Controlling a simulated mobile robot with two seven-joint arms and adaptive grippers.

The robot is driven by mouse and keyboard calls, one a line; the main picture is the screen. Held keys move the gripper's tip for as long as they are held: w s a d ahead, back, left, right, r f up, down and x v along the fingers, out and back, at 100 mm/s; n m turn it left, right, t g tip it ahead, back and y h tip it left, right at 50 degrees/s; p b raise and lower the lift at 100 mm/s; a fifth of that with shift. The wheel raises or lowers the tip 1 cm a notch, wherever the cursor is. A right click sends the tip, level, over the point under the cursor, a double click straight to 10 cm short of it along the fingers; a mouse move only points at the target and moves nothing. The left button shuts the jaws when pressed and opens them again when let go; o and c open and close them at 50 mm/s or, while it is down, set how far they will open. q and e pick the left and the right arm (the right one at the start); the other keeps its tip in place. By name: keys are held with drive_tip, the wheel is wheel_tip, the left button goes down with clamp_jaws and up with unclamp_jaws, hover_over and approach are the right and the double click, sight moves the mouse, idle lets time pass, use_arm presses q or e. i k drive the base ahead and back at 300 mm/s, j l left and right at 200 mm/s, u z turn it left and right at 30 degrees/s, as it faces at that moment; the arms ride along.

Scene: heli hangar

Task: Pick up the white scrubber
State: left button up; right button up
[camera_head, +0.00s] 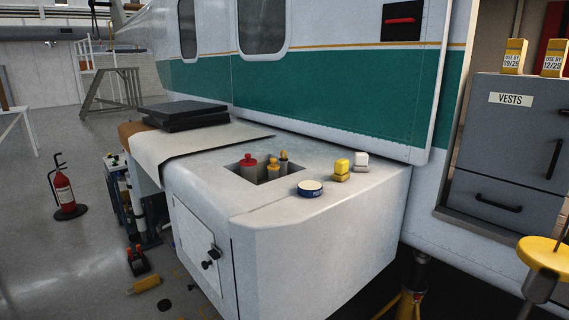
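The white scrubber (361,161) is a small white block on top of the light grey box-shaped counter (330,214), near its back right edge by the aircraft's side. A yellow scrubber-like block (341,168) sits just to its left and slightly nearer. Neither of my grippers is in view.
A round blue-and-white tin (310,188) stands left of the blocks. A recess left of it holds red- and yellow-topped items (249,167). Dark flat cases (184,115) lie farther back. A grey vest cabinet (514,140) and yellow-topped stool (544,253) stand right.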

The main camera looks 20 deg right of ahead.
sight(360, 164)
drive_tip(key=z, duration=1)
